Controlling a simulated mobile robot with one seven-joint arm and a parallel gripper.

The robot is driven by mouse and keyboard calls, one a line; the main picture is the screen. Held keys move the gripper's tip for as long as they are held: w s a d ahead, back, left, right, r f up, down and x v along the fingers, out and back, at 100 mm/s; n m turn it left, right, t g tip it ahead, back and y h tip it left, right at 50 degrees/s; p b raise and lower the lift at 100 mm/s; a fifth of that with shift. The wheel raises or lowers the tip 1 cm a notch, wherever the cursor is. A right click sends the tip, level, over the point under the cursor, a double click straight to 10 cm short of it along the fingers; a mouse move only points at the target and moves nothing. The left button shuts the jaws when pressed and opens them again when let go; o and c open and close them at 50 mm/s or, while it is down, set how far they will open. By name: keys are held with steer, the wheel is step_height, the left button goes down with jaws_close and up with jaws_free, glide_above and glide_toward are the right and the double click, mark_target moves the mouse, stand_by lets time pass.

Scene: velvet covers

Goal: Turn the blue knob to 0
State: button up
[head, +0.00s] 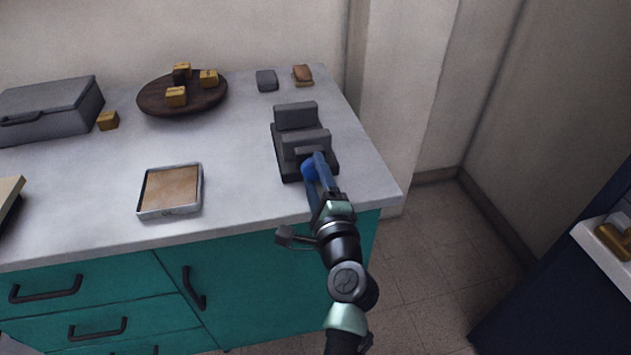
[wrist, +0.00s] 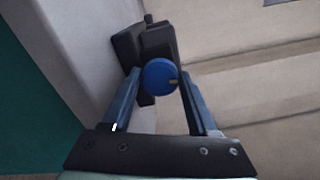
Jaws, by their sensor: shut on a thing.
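The blue knob (wrist: 160,77) is a round disc on the front of a dark grey device (head: 296,120) near the right end of the counter. In the head view my gripper (head: 316,166) reaches the device's front, and part of the knob (head: 309,168) shows beside the finger. My gripper is shut on the knob. Any scale or numbers around the knob cannot be read.
The counter (head: 240,150) holds a tray with a brown surface (head: 170,191), a round wooden board (head: 152,101) with several yellow blocks, a grey case (head: 50,112), and two small items behind the device. The counter's right edge is close to the device.

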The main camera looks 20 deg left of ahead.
steer(key=shift+f+n+b, duration=0.15)
steer(key=shift+n+b, duration=0.3)
steer(key=shift+n, duration=0.45)
steer(key=o, duration=1.4)
steer(key=shift+c, duration=0.2)
steer(key=v, duration=1.3)
steer(key=shift+p, duration=0.3)
